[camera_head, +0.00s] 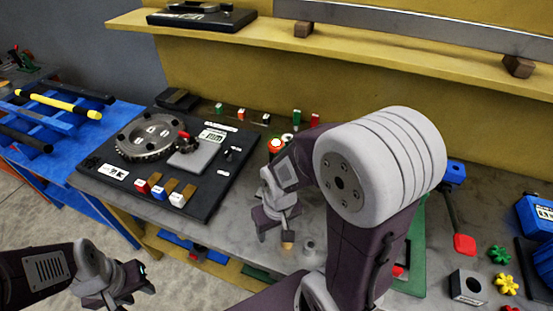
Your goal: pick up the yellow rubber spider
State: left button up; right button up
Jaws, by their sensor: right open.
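The yellow rubber spider (507,284) is a small star-shaped piece lying on the grey bench at the far right. It lies between a green spider (499,254) and a red one (510,308) cut off by the bottom edge. My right gripper (275,232) points down over the middle of the bench, open, well to the left of the yellow spider. A small tan-topped piece (288,245) shows at its fingertips; I cannot tell if they touch. My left gripper (135,285) is at the lower left, off the bench; its jaw gap is unclear.
A grey block with a hole (468,287) stands just left of the yellow spider. A red-tipped tool (464,243) and blue boxes (538,215) are nearby. A black board with a gear (148,137) fills the bench's left. My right arm hides the middle right.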

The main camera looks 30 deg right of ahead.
aim_at(506, 283)
jog(key=z, duration=3.4)
